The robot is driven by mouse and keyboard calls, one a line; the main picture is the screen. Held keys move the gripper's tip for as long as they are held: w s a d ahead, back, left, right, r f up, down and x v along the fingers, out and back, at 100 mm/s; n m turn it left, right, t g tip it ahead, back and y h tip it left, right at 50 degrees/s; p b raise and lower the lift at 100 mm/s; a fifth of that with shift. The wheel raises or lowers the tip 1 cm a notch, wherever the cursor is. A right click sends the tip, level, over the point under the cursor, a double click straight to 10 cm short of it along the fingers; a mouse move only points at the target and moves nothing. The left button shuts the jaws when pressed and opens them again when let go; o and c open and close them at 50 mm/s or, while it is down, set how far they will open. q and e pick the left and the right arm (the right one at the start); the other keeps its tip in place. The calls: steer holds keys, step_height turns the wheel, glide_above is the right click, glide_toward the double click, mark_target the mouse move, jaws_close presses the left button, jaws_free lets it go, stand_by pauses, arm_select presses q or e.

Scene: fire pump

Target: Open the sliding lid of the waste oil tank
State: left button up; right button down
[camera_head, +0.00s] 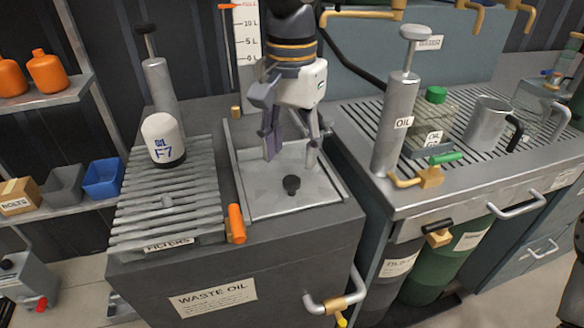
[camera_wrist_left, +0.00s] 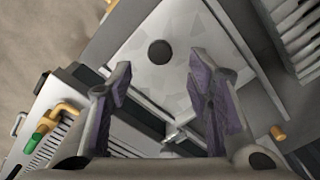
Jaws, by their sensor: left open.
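The waste oil tank (camera_head: 200,275) is a dark grey cabinet with a "WASTE OIL" label. Its lid (camera_head: 265,202) is a light grey plate lying between two side rails, with a round black knob (camera_head: 291,184) near its front. In the left wrist view the lid (camera_wrist_left: 185,75) and knob (camera_wrist_left: 160,52) show beyond the fingers. My left gripper (camera_head: 292,150) is open and empty above the lid, behind the knob in the head view. The left wrist view shows its two fingers (camera_wrist_left: 160,105) wide apart with purple pads. My right gripper is not in view.
A slatted filter rack (camera_head: 165,205) with a white filter (camera_head: 163,140) stands left of the lid. An orange handle (camera_head: 236,223) is at the lid's front left corner. The oil pump (camera_head: 397,125) and a slatted bench stand close on the right. A pipe handle (camera_head: 340,300) juts from the tank's front.

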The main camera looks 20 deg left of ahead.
mark_target(291, 180)
arm_select(q)
step_height(291, 180, down, 6)
steer(key=shift+r, duration=0.2)
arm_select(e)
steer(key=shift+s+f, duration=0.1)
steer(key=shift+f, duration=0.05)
